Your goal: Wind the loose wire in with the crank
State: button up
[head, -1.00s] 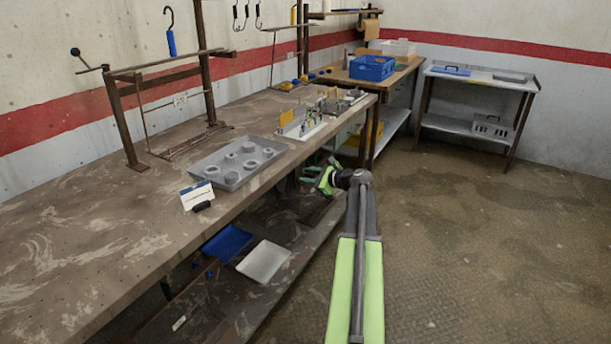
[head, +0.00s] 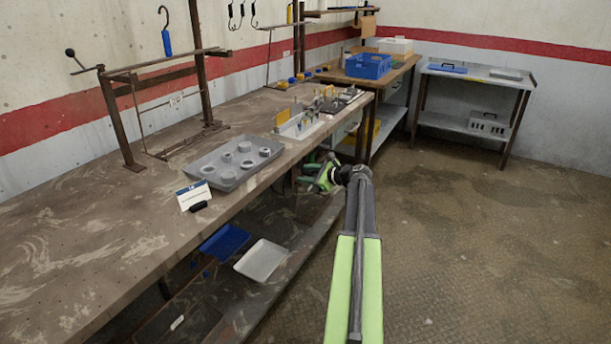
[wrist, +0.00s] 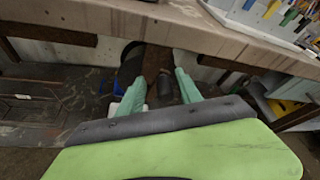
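A crank (head: 82,62) with a black ball knob sticks out at the left end of a rusty rack frame (head: 128,125) on the long bench. A thin wire-like line (head: 140,112) runs down inside the frame, but I cannot tell whether it is the loose wire. My gripper (head: 320,176) is beside the bench's front edge, below its top and far from the crank. In the wrist view its green fingers (wrist: 160,88) are spread apart, with nothing clearly held. A dark cylinder shows between them, and I cannot tell what it is.
The long bench (head: 80,225) carries a grey tray of round parts (head: 215,182), a small card (head: 194,195) and a tool holder (head: 300,125). A blue-handled hook (head: 166,42) hangs above. A blue crate (head: 368,66) stands farther back. The floor at right is clear.

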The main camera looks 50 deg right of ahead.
jog(key=a+p+v, duration=0.1)
jog(key=p+v, duration=0.5)
jog(key=v, duration=1.1)
jog(key=shift+s+d, duration=0.15)
jog(key=shift+d, duration=0.2)
